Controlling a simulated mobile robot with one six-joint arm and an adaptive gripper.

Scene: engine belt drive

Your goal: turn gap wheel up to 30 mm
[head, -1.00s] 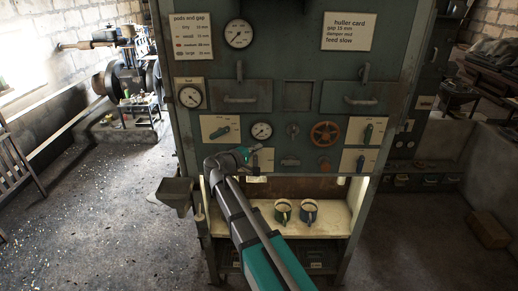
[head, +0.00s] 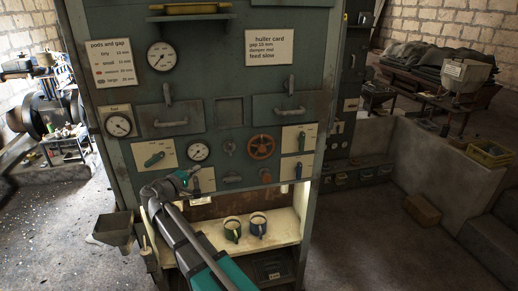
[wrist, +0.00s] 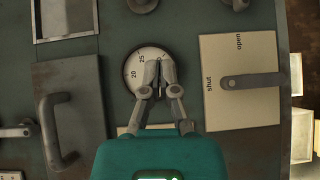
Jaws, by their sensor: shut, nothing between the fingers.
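An orange-red spoked handwheel (head: 261,147), the only such wheel in view, is on the green machine front; I see no readable label on it. A small round gauge (head: 199,151) is to its left. In the wrist view the same gauge (wrist: 149,68) shows 20 and 25, with its needle hidden or unclear behind my fingers. My gripper (head: 193,170) is in front of the panel just below the gauge, left of the wheel and apart from it. In the wrist view my gripper (wrist: 158,65) has its fingertips together and empty, overlapping the dial. The wheel is outside the wrist view.
A shut/open lever plate (wrist: 240,82) is beside the gauge in the wrist view. A small knob (head: 230,147) is between gauge and wheel. Lever plates (head: 299,138) are right of the wheel. A drawer handle (head: 170,122) juts out above. Two mugs (head: 232,230) stand below.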

